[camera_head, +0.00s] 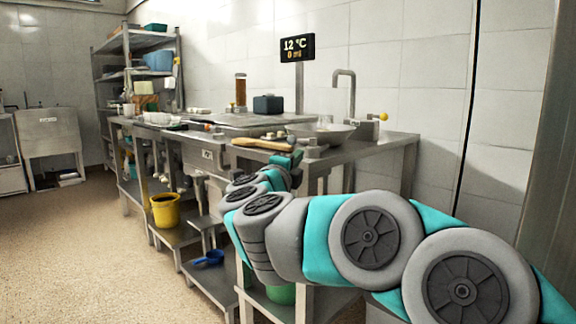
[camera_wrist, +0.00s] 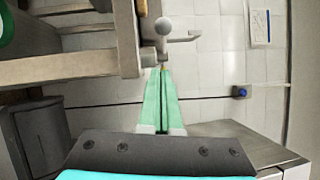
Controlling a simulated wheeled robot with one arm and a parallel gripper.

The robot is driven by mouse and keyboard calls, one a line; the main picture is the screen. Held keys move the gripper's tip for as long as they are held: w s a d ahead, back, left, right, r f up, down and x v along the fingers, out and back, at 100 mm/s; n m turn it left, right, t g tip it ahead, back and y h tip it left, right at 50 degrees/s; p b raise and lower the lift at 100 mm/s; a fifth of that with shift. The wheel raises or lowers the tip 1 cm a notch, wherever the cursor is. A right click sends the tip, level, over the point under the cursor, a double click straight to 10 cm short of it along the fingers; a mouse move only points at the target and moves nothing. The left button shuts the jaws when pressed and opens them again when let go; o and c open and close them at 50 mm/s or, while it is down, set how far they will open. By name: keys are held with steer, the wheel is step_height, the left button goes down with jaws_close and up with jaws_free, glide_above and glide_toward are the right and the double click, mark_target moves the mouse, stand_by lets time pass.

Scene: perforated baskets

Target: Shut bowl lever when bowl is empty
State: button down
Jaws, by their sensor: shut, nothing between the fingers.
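A wide metal bowl (camera_head: 342,137) sits on the right end of the steel counter. Its inside shows only at a shallow angle, so I cannot tell whether it is empty. A small fitting with a yellow knob (camera_head: 383,117) stands just right of the bowl; it looks like the lever. My gripper (camera_head: 296,157) is low at the counter's front edge, in front of the bowl and apart from the lever. In the wrist view its green fingers (camera_wrist: 162,75) are shut together with nothing between them, pointing towards a grey round-ended fitting (camera_wrist: 163,26).
A wooden utensil (camera_head: 262,144) lies on the counter's front. A yellow bucket (camera_head: 165,210) stands on the lower shelf. The floor at left is clear.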

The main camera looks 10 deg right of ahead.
mark_target(301, 141)
steer(key=w+r, duration=0.1)
steer(key=w, duration=0.6)
steer(key=shift+d+r, duration=0.2)
steer(key=shift+d, duration=0.15)
steer(key=shift+a+p, duration=0.15)
steer(key=shift+p, duration=0.2)
